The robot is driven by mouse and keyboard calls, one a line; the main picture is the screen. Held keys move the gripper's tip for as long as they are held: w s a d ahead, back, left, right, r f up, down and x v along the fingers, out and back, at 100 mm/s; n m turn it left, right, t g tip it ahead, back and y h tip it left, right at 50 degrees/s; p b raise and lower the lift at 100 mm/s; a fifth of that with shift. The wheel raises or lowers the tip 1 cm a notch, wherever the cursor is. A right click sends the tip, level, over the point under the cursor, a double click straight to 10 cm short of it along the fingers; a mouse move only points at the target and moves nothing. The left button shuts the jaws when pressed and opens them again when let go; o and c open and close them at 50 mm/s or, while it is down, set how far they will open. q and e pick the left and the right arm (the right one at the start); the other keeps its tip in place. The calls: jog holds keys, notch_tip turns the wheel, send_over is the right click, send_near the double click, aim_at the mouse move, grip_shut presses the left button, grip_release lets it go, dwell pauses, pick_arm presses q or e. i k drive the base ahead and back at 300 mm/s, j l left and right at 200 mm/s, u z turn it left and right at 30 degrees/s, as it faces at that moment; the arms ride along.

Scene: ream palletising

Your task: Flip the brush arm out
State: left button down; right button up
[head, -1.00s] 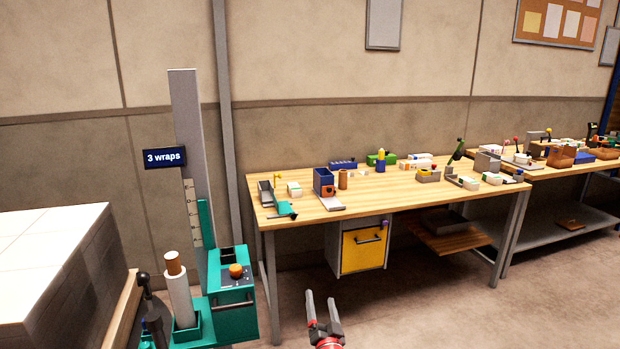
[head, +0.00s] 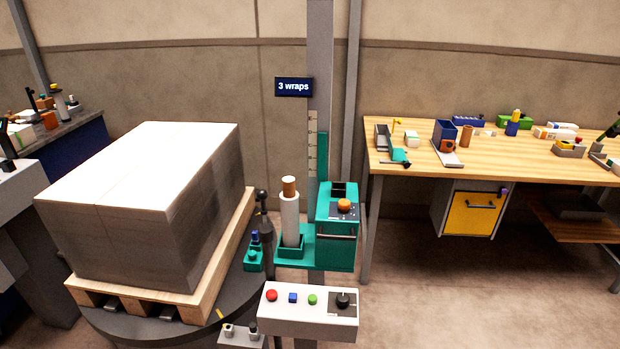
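A stretch wrapper stands in the middle of the head view, with a grey mast (head: 320,60) and a teal carriage (head: 336,245) holding an upright white film roll (head: 290,218). A dark upright post with a black knob (head: 266,228) stands just left of the roll, beside the pallet. It may belong to the brush arm, but I cannot tell. A small teal part with a blue top (head: 254,256) sits at its left. A wrapped-looking pale stack (head: 140,190) rests on a wooden pallet (head: 215,285) on the dark turntable (head: 150,328). Neither gripper is in view.
A white control box (head: 310,312) with red, blue and green buttons and a black knob stands in front of the carriage. A sign (head: 293,87) reads "3 wraps". A wooden workbench (head: 490,165) with small items stands right. Floor (head: 430,300) is clear at lower right.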

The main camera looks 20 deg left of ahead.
aim_at(265, 234)
jog(key=i+j, duration=0.15)
jog(key=j, duration=0.25)
jog(key=i+j, duration=0.15)
jog(key=j, duration=0.25)
jog(key=i+j, duration=0.15)
jog(key=j, duration=0.25)
jog(key=i+j, duration=0.1)
jog(key=j, duration=0.3)
